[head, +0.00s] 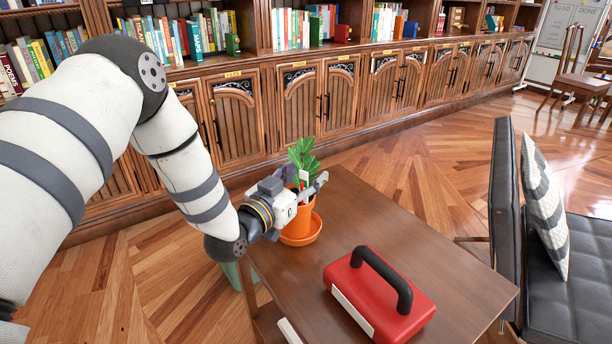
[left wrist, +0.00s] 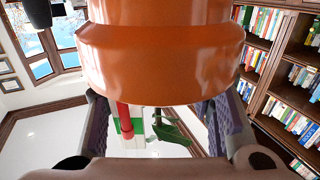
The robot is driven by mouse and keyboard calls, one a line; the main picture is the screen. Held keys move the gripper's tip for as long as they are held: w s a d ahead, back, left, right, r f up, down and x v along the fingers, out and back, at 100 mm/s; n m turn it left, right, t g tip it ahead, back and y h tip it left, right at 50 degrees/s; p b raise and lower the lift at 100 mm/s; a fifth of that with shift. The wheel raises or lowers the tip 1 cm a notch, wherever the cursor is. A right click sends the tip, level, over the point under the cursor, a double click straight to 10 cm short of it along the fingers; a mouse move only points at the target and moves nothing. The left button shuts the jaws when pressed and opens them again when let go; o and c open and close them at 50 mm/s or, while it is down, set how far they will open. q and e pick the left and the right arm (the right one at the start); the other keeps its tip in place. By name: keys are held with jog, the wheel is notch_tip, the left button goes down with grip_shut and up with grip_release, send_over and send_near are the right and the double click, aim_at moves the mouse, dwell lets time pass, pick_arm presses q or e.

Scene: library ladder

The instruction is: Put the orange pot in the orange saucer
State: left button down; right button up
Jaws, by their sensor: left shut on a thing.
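The orange pot (head: 299,222), with a green leafy plant (head: 303,155) in it, stands upright at the far left part of the table. My left gripper (head: 306,186) is shut on the pot near its top. In the left wrist view the pot (left wrist: 160,50) fills the upper middle, with the gripper's fingers (left wrist: 160,125) on either side. The orange saucer (head: 314,236) lies on the table directly under the pot, and the pot's base appears within its rim. Whether the base touches the saucer I cannot tell. My right gripper is out of view.
The brown table (head: 400,240) also bears a red box with a black handle (head: 375,300), to the right of the saucer. A black chair with a striped cushion (head: 545,205) stands at the right. Bookshelves with cabinets (head: 300,100) line the back.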

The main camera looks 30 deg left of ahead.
pick_arm(q)
jog(key=shift+r, duration=0.1)
jog(key=c, duration=0.7)
grip_release()
jog(key=shift+c, duration=0.2)
jog(key=shift+s, duration=0.2)
jog(key=s+a+p, duration=0.1)
jog(key=s, duration=1)
jog(key=shift+s+a, duration=0.25)
jog(key=shift+a, duration=0.05)
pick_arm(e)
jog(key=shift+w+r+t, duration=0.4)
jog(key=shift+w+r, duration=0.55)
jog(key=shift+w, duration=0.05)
